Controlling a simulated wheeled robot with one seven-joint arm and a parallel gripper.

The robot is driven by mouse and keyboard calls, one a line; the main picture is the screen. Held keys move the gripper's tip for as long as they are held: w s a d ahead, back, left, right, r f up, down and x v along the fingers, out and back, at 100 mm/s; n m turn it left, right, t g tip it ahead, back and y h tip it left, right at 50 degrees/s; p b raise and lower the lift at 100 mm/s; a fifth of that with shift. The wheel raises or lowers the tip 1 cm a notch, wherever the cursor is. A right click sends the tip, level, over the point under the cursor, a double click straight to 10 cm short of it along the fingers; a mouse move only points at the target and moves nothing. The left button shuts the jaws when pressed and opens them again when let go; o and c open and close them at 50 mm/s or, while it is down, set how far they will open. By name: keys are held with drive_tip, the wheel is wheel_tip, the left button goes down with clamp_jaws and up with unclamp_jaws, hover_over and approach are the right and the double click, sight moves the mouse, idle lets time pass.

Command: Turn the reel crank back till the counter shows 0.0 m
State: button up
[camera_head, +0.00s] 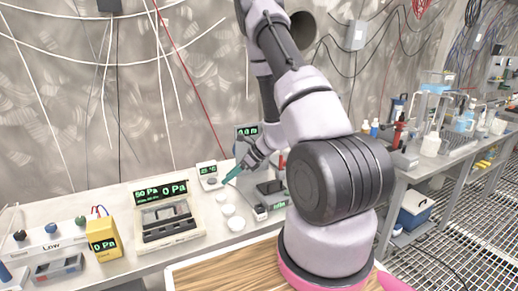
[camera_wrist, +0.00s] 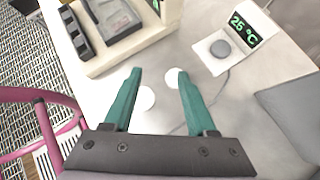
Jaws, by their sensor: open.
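A dark display (camera_head: 247,130) with green characters ending in "m" stands at the wall behind my arm. Its digits are too small to read for certain. The reel and its crank cannot be made out; my arm covers the area just below and right of the display. My gripper (camera_head: 232,175) has teal fingers and is over the bench, left of and below the display. In the wrist view my gripper (camera_wrist: 157,80) is open and empty, its fingers spread above the white bench top. Neither the display nor a crank shows in the wrist view.
Small white dishes (camera_head: 228,210) stand on the bench near my gripper. A temperature unit (camera_wrist: 232,42) reads about 25 °C. A beige pressure instrument (camera_head: 165,215) and a yellow meter (camera_head: 103,240) stand left. A wooden board (camera_head: 215,275) lies in front; another bench (camera_head: 440,150) is right.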

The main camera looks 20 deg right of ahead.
drive_tip(key=w+d+r+m+t+h, duration=0.25)
drive_tip(key=d+m+t+h, duration=0.55)
drive_tip(key=d+m+t, duration=0.8)
drive_tip(key=w+n, duration=0.1)
drive_tip(key=w, duration=0.2)
drive_tip(key=w+d+g, duration=0.1)
drive_tip(key=w, duration=0.3)
drive_tip(key=w+d+n+g, duration=0.1)
drive_tip(key=w, duration=0.3)
drive_tip(key=shift+w+f+n, duration=0.1)
drive_tip(key=shift+w+n, duration=0.05)
drive_tip(key=shift+n, duration=0.15)
clamp_jaws()
